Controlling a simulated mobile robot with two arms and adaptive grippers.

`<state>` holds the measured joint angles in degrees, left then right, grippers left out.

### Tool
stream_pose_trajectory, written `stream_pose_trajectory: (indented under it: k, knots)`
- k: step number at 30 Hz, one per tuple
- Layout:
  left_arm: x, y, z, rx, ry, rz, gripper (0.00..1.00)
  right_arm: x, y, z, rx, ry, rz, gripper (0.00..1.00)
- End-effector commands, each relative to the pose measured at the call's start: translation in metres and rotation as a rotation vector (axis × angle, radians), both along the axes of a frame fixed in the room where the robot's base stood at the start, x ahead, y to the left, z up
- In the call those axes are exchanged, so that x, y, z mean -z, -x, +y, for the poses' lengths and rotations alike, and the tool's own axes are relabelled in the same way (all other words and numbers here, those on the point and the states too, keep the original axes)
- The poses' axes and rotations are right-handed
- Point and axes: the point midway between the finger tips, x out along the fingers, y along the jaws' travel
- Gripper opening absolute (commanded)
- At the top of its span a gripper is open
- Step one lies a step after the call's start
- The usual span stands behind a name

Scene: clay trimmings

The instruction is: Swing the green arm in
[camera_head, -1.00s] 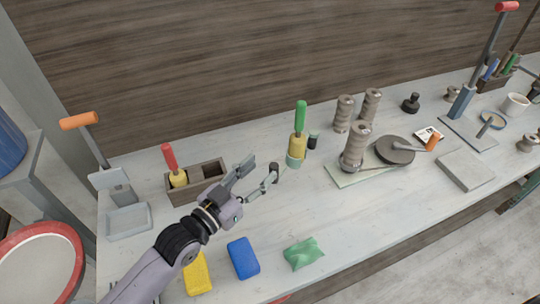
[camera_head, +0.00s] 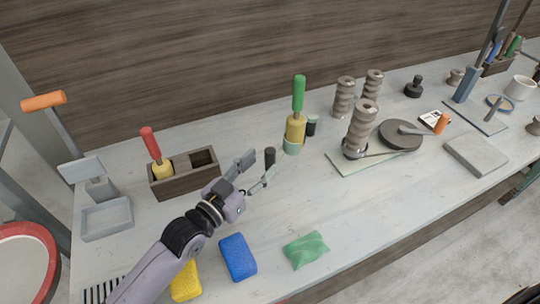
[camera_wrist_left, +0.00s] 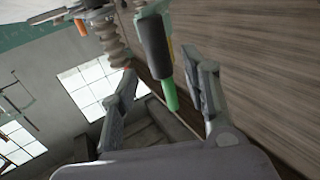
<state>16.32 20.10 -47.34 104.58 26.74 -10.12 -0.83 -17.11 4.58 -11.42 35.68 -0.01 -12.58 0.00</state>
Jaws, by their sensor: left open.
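An upright green handle (camera_head: 299,93) stands above a yellow body (camera_head: 296,128) on a teal base at mid-bench. My right gripper is not in view.
A wooden box (camera_head: 185,183) holds a red-handled tool at left. Grey ridged columns (camera_head: 361,130) and a round dark plate (camera_head: 401,135) stand to the right. A blue sponge (camera_head: 238,257), a yellow sponge (camera_head: 186,283) and a green cloth (camera_head: 306,250) lie in front.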

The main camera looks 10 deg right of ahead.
Motion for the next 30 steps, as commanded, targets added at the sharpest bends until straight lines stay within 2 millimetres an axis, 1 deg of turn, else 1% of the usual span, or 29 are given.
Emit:
stream_pose_trajectory:
  k: [1, 4, 9, 13, 20, 30]
  knots:
    - [-0.003, -0.006, -0.008, 0.001, 0.002, -0.001, 0.43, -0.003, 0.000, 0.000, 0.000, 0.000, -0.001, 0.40]
    - [-0.003, -0.016, -0.020, 0.001, 0.001, -0.001, 0.43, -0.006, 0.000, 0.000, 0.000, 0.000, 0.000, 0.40]
    - [-0.001, -0.028, -0.033, 0.000, -0.001, 0.001, 0.43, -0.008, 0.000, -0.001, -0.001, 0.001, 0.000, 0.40]
    - [0.000, -0.031, -0.038, 0.001, 0.000, 0.000, 0.43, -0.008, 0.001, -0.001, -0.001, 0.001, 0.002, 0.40]
    - [0.000, -0.031, -0.038, 0.001, -0.001, 0.001, 0.42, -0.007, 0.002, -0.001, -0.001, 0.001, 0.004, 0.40]
    - [0.000, -0.031, -0.037, 0.000, -0.001, 0.001, 0.20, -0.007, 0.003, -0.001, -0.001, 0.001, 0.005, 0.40]
